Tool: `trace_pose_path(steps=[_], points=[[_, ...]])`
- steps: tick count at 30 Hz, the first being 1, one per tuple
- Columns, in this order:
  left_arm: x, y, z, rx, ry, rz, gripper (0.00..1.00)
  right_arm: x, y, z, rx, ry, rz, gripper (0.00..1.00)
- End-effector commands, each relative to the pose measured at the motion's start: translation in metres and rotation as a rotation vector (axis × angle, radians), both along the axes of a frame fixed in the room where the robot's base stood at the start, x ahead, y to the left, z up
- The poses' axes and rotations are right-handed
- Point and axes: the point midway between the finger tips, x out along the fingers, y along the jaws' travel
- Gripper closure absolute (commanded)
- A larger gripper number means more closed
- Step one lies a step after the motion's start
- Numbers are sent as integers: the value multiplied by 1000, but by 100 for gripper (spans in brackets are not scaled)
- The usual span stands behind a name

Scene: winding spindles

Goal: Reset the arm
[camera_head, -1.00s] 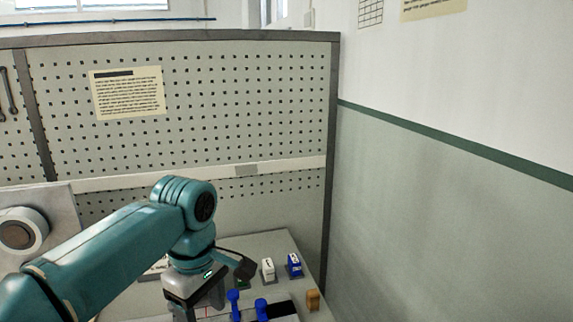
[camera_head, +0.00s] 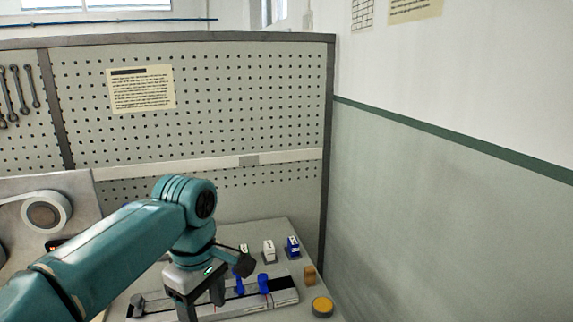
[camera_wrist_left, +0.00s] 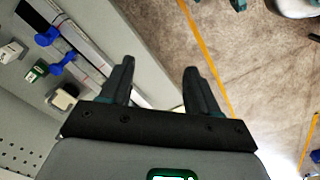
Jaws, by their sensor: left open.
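My left arm comes in from the left in the head view, and its gripper (camera_head: 198,300) points down over the near part of the grey table (camera_head: 268,232). In the left wrist view the two dark fingers of the gripper (camera_wrist_left: 158,88) are spread apart with nothing between them. The table edge and the floor show beyond the fingers. My right gripper is in neither view.
Blue-handled parts (camera_head: 263,284) stand on a long rail (camera_head: 284,298) on the table. A white block (camera_head: 268,251), a blue block (camera_head: 293,246), a wooden block (camera_head: 309,275) and a yellow round button (camera_head: 322,306) are to the right. A pegboard (camera_head: 230,110) stands behind.

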Motion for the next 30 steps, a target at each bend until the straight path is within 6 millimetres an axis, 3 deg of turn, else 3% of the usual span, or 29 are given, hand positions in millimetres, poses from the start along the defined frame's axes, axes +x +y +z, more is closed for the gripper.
trace_pose_path(steps=[1,11,17,20,21,24,27,30], points=[[4,-2,-17,-6,10,-31,39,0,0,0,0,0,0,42],[21,-15,-117,-79,13,-251,39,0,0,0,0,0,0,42],[8,-23,-209,-163,7,-423,39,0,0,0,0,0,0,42],[-17,-27,-275,-227,-8,-533,39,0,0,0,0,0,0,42],[-33,-28,-304,-256,-21,-580,39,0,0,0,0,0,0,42],[-84,-30,-367,-312,-68,-687,39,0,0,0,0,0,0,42],[-135,-28,-404,-333,-117,-764,39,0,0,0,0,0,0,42],[-176,-25,-421,-326,-151,-824,39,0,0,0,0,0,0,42]])
